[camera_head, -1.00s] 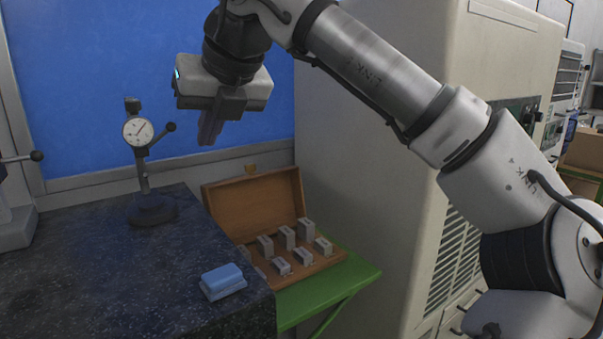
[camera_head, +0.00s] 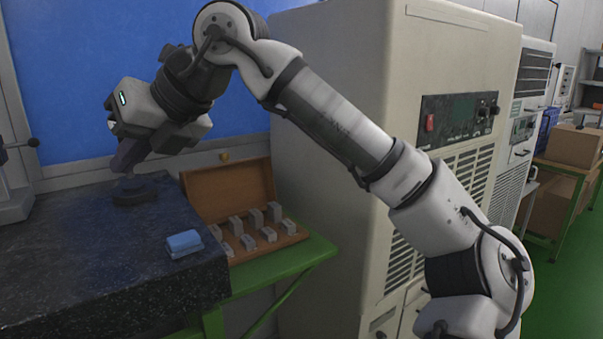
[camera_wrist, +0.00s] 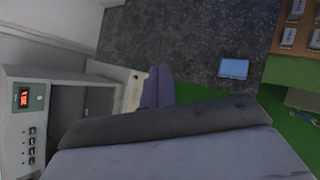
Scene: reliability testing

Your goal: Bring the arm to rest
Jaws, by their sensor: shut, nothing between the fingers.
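My gripper (camera_head: 124,160) is in the upper left of the head view, at the end of my bent, raised arm.
A blue block (camera_head: 184,243) lies on the granite table (camera_head: 110,270). An open wooden case (camera_head: 228,190) with several metal blocks stands on a green table (camera_head: 275,268). A large beige cabinet (camera_head: 335,110) stands behind my arm. Green floor (camera_head: 560,290) shows at right.

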